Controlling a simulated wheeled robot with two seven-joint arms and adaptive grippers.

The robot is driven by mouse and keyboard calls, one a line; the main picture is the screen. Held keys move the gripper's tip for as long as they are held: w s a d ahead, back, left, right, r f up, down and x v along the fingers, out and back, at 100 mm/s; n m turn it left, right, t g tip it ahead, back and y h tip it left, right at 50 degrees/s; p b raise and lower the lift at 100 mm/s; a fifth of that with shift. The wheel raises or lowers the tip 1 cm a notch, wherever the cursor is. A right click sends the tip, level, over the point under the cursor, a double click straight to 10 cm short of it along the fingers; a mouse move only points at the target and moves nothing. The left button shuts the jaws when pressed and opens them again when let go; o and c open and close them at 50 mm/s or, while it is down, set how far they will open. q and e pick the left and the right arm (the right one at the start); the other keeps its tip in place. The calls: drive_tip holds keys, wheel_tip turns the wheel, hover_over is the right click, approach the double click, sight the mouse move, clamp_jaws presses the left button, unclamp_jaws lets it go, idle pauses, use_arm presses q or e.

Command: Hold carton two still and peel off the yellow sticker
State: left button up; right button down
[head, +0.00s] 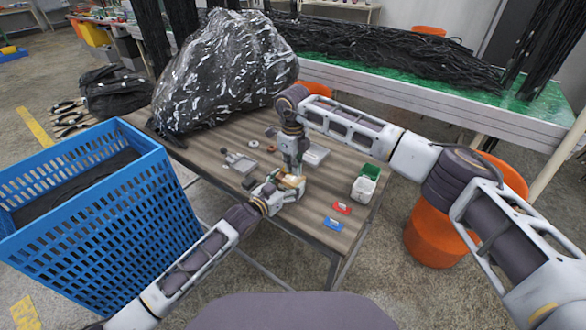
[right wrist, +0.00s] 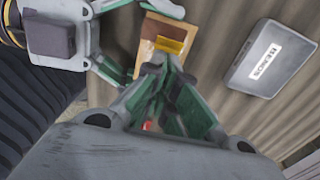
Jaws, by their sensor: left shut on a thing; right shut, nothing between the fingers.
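A small brown carton (head: 291,182) is near the middle of the wooden table in the head view. In the right wrist view the carton (right wrist: 150,38) shows a yellow sticker (right wrist: 172,46) on its face. My left gripper (head: 283,187) is shut on the carton from the left; its fingers (right wrist: 142,40) show beside the carton in the wrist view. My right gripper (head: 294,172) points down from above, shut and empty. Its fingertips (right wrist: 168,66) lie close to the sticker's lower edge; I cannot tell whether they touch it. No carton number is readable.
A grey labelled box (right wrist: 268,60) lies right of the carton. A green bin (head: 371,171), white container (head: 364,189), red piece (head: 341,208) and blue piece (head: 333,224) are farther right. A large black bag (head: 225,75) fills the table's back left; a blue crate (head: 100,205) stands left.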

drive_tip(key=shift+r, duration=2.55)
use_arm(q)
drive_tip(key=o, duration=1)
drive_tip(key=shift+c, duration=0.2)
drive_tip(key=shift+s, duration=0.1)
drive_tip(key=v, duration=1.1)
drive_tip(key=shift+s+a, duration=0.3)
drive_tip(key=shift+r, duration=0.2)
use_arm(e)
drive_tip(key=shift+r, duration=0.2)
use_arm(q)
wheel_tip(320, 180, up, 9)
drive_tip(key=p, duration=0.9)
drive_tip(key=shift+f, duration=0.15)
use_arm(e)
wheel_tip(320, 180, up, 9)
drive_tip(key=shift+f, duration=0.2)
